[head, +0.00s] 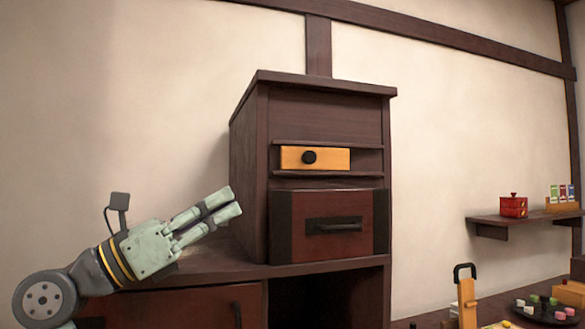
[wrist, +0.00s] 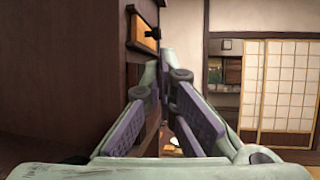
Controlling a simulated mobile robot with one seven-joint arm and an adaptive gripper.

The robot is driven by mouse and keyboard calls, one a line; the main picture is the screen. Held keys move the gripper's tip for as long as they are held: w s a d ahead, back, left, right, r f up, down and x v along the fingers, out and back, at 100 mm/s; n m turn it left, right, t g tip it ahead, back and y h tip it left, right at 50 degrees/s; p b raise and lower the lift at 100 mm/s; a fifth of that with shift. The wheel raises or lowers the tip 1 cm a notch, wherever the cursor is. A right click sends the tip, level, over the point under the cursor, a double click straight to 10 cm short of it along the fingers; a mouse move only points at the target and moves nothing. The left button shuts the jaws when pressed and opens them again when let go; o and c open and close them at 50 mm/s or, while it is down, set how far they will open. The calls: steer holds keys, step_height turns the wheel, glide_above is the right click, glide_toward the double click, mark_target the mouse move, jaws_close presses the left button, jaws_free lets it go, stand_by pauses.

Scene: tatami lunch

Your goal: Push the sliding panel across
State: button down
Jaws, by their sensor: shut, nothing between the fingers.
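The sliding panel (head: 334,158) is a small orange-yellow board with a round black knob (head: 309,157). It sits in a dark slot in the upper part of the wooden cabinet (head: 318,105). It covers the left and middle of the slot, and a dark gap shows at its right. My gripper (head: 232,202) is shut and empty, to the left of the cabinet and lower than the panel. In the wrist view my gripper (wrist: 166,62) points past the cabinet's side, with part of the panel (wrist: 145,36) showing beyond the edge, up and left of the fingertips.
Below the slot is a reddish drawer (head: 338,240) with a dark handle. The lower cabinet's top (head: 220,268) sticks out beneath my gripper. At right are a wall shelf (head: 528,218) with a red pot (head: 513,206) and a dark plate (head: 545,313) of small coloured items.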

steer(key=p, duration=0.5)
glide_toward(310, 168)
steer(key=d+r, duration=0.3)
steer(key=r, duration=0.1)
steer(key=shift+s+d, duration=0.4)
steer(key=shift+w+d+r, duration=0.15)
steer(key=shift+w+d, duration=0.05)
steer(key=shift+d, duration=0.2)
steer(key=shift+w+d, duration=0.25)
steer(key=shift+d, duration=0.55)
steer(key=shift+w+d, duration=0.25)
steer(key=shift+d, duration=0.55)
steer(key=shift+a, duration=0.1)
